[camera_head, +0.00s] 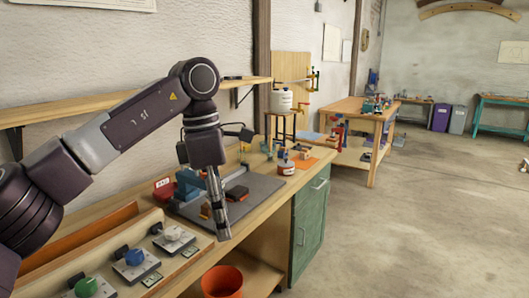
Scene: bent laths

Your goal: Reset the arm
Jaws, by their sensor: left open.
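My left arm comes in from the left and bends down over the workbench (262,191). My left gripper (222,236) points downward in front of the grey mat (262,188), near the bench's front edge. It is seen from the side, and nothing shows between its fingers. It looks empty. My right gripper is not in view.
Control boxes with green (87,287), blue (134,257) and white (174,234) knobs sit on the bench at lower left. An orange bucket (222,282) stands below. A second wooden table (350,106) stands behind. The floor (430,220) at right is clear.

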